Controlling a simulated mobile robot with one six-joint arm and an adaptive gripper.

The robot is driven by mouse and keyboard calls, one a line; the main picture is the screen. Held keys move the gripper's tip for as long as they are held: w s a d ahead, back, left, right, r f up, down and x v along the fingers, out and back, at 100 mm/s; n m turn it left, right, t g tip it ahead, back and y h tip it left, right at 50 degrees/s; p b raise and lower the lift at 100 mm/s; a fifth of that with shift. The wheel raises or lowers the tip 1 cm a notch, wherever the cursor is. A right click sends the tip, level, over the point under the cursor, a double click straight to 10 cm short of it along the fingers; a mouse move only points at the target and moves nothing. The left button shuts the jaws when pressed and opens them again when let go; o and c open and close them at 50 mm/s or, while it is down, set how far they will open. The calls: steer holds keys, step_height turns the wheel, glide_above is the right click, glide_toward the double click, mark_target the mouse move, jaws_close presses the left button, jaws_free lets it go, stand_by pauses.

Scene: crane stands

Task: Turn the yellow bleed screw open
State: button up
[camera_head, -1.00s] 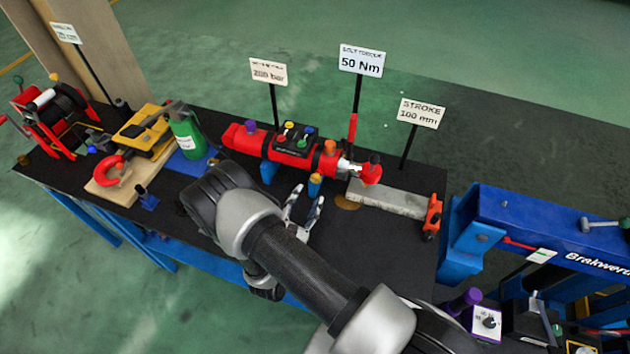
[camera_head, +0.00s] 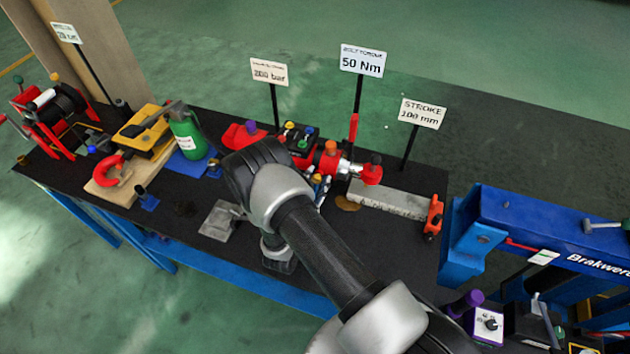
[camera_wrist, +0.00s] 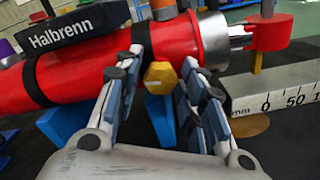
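The yellow bleed screw, a hexagonal knob (camera_wrist: 160,75), sits at the near side of the red cylinder (camera_wrist: 120,48). In the wrist view my gripper (camera_wrist: 162,66) is open, one finger on each side of the screw. Narrow gaps seem to show, but contact is hard to judge. In the head view the red cylinder (camera_head: 243,134) lies on the bench, partly hidden behind my wrist. There the yellow screw (camera_head: 316,179) shows only as a small spot beside my gripper's fingers (camera_head: 320,188).
An orange knob (camera_head: 330,148) and the silver rod end with a red eye (camera_head: 371,172) lie right of my gripper. A steel ruler (camera_head: 395,202) lies nearby. A green bottle (camera_head: 188,135) stands left. A metal plate (camera_head: 220,220) lies on the bench's front part.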

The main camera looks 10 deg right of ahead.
steer(key=c, duration=0.7)
steer(key=shift+c, duration=0.2)
steer(key=shift+n, duration=0.4)
steer(key=shift+n+b, duration=0.85)
steer(key=shift+n, duration=1.75)
steer(key=o, duration=1.1)
